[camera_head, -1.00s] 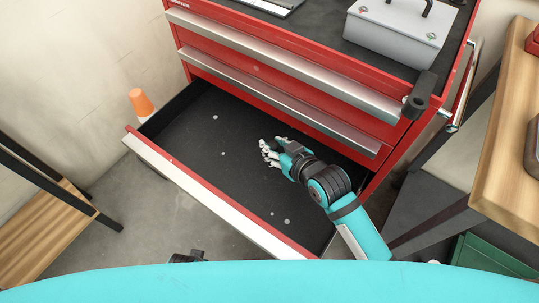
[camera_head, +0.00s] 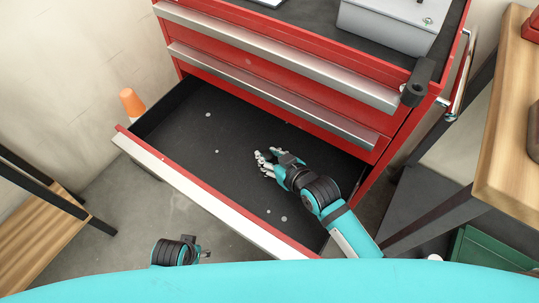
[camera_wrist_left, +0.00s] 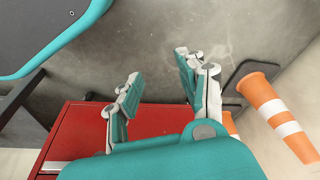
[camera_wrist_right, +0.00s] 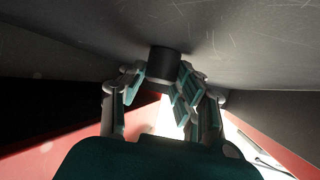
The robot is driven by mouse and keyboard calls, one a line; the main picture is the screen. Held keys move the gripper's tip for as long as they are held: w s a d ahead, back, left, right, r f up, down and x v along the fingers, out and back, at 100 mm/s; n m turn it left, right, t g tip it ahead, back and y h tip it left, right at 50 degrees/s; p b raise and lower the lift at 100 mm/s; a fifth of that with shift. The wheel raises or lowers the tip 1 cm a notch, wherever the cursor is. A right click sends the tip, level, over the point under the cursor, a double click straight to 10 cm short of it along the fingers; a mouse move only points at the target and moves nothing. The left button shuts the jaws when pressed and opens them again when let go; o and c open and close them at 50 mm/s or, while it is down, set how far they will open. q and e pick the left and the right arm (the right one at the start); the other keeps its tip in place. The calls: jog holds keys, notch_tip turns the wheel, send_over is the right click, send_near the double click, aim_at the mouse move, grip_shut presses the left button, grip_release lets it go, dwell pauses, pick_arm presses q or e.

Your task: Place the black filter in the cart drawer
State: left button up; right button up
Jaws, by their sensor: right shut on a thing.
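The red cart's drawer (camera_head: 185,205) is pulled out, with a dark floor and a pale front edge. My right gripper (camera_head: 264,160) is inside the drawer, low over its floor. In the right wrist view, the black filter (camera_wrist_right: 165,62) is a short dark cylinder between the fingertips of my right gripper (camera_wrist_right: 160,90), which is shut on it. The filter's lower part is hidden by the fingers. In the head view I cannot make the filter out. My left gripper (camera_wrist_left: 160,90) is open and empty, outside the drawer near its front, with concrete floor behind it.
Two closed drawers (camera_head: 270,75) sit above the open one. A grey metal box (camera_head: 388,25) stands on the cart top. An orange cone (camera_head: 131,103) is behind the drawer's left end. A wooden workbench (camera_head: 510,130) is at the right. The open drawer's left half is clear.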

jog(key=o, duration=1)
jog(key=shift+o, duration=0.2)
jog(key=shift+r, duration=0.2)
pick_arm(q)
notch_tip(320, 180, down, 6)
jog(key=s+p, duration=0.2)
jog(key=shift+s+a, duration=0.15)
jog(key=shift+s, duration=0.15)
pick_arm(e)
jog(key=v, duration=0.7)
jog(key=shift+s+d, duration=0.15)
